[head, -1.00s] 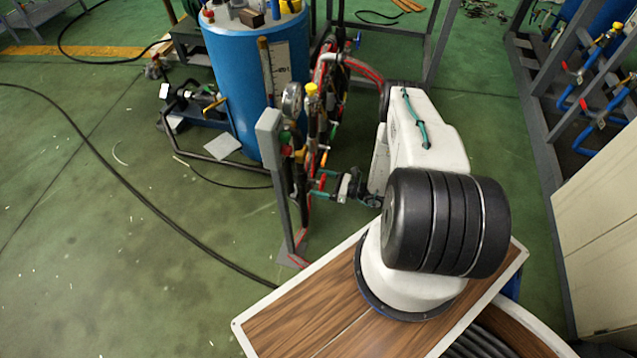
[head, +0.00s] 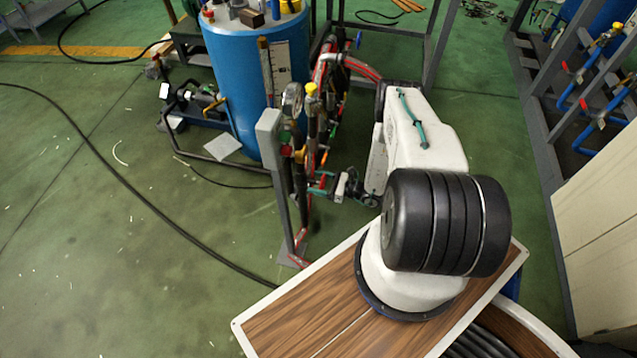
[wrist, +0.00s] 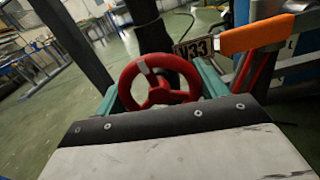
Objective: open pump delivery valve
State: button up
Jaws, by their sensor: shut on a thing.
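A red handwheel valve (wrist: 126,88) fills the middle of the wrist view, with a small pale label on its rim. My gripper (wrist: 158,80) has one green finger on each side of the wheel and is shut on it. In the head view my gripper (head: 322,184) reaches the pipework from the right, at a low level beside the grey post. The wheel is small there and partly hidden by the fingers. A tag reading V33 (wrist: 193,47) is just behind the wheel. The wheel's stem and its fingertip contacts are hidden.
An orange lever handle (wrist: 255,35) is close to the right finger. A grey post (head: 272,170) and a pressure gauge (head: 292,99) stand left of my gripper, before a blue tank (head: 240,85). Open floor lies left, crossed by a black cable (head: 150,205).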

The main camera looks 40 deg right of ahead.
jog(key=n, duration=0.3)
jog(key=shift+n, duration=0.4)
jog(key=n, duration=0.3)
jog(key=shift+n, duration=0.4)
jog(key=n, duration=1.2)
jog(key=shift+n, duration=0.3)
jog(key=n, duration=0.3)
jog(key=shift+n, duration=0.4)
jog(key=n, duration=0.3)
jog(key=shift+n, duration=2)
